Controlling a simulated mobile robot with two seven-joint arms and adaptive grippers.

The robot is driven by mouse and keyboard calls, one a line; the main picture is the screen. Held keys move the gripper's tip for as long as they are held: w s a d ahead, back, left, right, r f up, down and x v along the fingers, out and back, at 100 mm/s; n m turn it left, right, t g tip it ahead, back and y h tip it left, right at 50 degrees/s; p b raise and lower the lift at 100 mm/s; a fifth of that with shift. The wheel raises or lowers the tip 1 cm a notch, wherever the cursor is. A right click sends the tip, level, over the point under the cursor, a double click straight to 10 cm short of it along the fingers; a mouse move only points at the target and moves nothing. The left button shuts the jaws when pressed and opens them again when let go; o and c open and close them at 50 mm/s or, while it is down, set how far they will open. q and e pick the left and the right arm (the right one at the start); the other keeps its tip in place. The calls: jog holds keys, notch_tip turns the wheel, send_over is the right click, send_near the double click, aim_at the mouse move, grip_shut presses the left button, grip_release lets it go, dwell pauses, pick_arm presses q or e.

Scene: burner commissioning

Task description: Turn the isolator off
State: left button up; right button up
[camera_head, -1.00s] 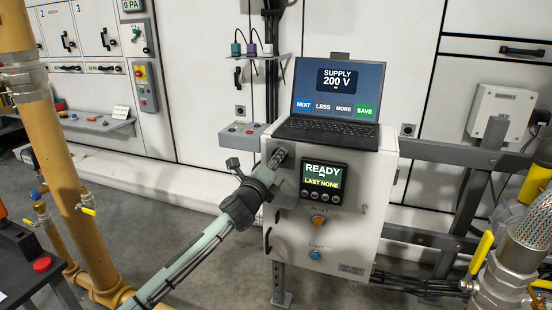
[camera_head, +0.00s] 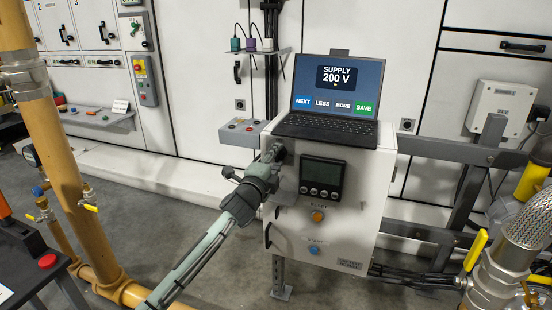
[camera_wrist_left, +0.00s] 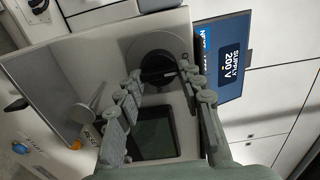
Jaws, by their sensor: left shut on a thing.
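The isolator is a dark rotary handle on a round grey plate (camera_wrist_left: 150,45) at the upper left of the white cabinet's front (camera_head: 344,232). The black handle (camera_wrist_left: 158,70) shows between my fingers in the left wrist view. My left gripper (camera_head: 272,160) reaches it from the lower left in the head view and is shut on the handle; it also shows in the left wrist view (camera_wrist_left: 160,76). In the head view the gripper mostly hides the isolator. The display (camera_head: 322,178) beside it is dark. My right gripper is in no view.
A laptop (camera_head: 335,95) on top of the cabinet reads "SUPPLY 200 V". An orange button (camera_head: 317,216) and a blue START button (camera_head: 314,250) are below the display. A yellow pipe (camera_head: 60,160) stands at left. Grey rails (camera_head: 455,150) run to the right.

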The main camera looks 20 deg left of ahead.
pick_arm(q)
jog(key=o, duration=1.2)
jog(key=shift+c, duration=0.2)
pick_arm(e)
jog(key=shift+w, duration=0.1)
pick_arm(q)
jog(key=s, duration=1.2)
jog(key=shift+a, duration=0.2)
